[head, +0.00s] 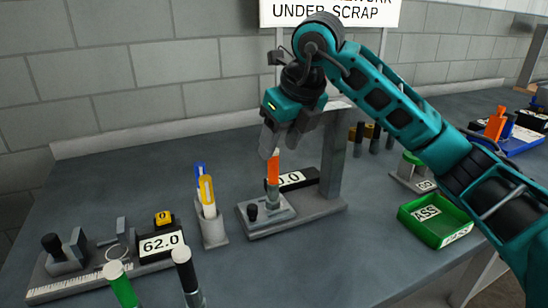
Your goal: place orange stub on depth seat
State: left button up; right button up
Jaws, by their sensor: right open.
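The orange stub (273,168) stands upright on the grey depth seat (273,199) of a gauge stand in the middle of the table. My right gripper (270,151) points down at the stub's top from above. It is open, with its fingertips close to the stub's upper end. Whether the fingers touch the stub I cannot tell. The stub's top is partly hidden by the fingers. My left gripper is not in view.
The stand's grey column (334,155) rises just right of the gripper, beside a black display (292,181). A grey holder (212,228) with blue and yellow pieces stands left. A green tray (437,220) lies right. A measuring fixture (66,262) sits front left.

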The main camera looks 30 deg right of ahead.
jog(key=v, duration=0.4)
dwell(0.5)
